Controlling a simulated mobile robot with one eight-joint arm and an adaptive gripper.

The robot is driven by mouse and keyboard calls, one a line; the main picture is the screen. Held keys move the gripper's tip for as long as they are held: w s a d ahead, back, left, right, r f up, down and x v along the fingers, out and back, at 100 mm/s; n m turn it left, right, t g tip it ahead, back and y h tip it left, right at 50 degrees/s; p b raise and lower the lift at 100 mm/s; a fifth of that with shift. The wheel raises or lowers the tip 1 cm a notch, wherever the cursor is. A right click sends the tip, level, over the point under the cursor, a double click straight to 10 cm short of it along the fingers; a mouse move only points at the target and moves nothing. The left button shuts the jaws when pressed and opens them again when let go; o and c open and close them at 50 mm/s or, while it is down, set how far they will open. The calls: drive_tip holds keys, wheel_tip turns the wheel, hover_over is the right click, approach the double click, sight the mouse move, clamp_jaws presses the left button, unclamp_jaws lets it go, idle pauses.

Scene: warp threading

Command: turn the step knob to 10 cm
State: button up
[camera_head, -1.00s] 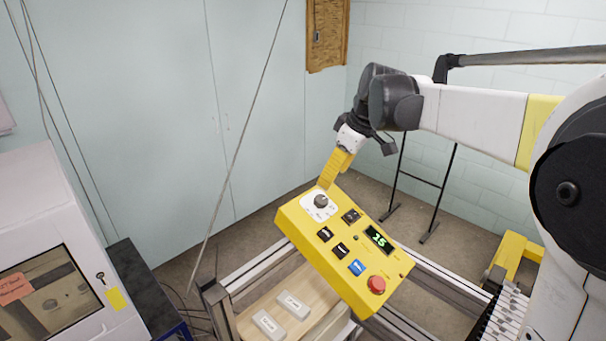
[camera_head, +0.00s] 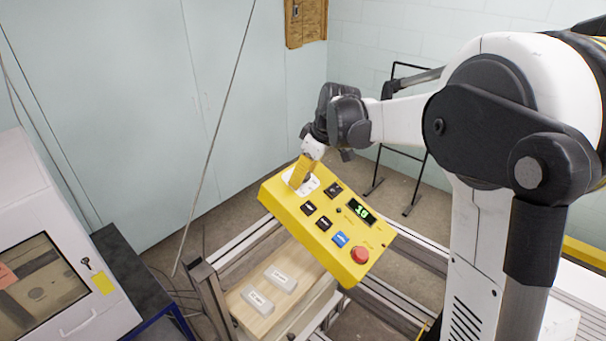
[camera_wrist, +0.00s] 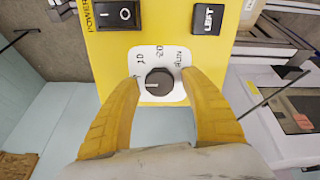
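The yellow control box (camera_head: 285,207) stands tilted above the wooden board. In the wrist view the dark round knob (camera_wrist: 159,82) sits on a white plate (camera_wrist: 147,56) with printed marks around it; its pale pointer line points left. My gripper (camera_wrist: 160,78) is open, one yellow finger on each side of the knob, with small gaps showing. In the head view my gripper (camera_head: 298,184) reaches down onto the plate and hides the knob. The green display (camera_head: 361,211) seems to read 10, but its digits are small.
The box also carries several black buttons, a blue button (camera_head: 340,239) and a red stop button (camera_head: 359,255). Two pale labelled blocks lie on the wooden board (camera_head: 245,320) below. A white machine (camera_head: 60,240) stands at left.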

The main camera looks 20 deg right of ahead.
drive_tip(key=c, duration=0.9)
drive_tip(key=shift+c, duration=0.2)
drive_tip(key=m+b, duration=0.1)
drive_tip(key=m, duration=0.3)
drive_tip(key=shift+m, duration=0.3)
drive_tip(key=shift+d+m+b, duration=0.1)
drive_tip(key=shift+m+b, duration=0.55)
drive_tip(key=shift+m, duration=1.45)
drive_tip(key=o, duration=1.2)
drive_tip(key=shift+r, duration=0.1)
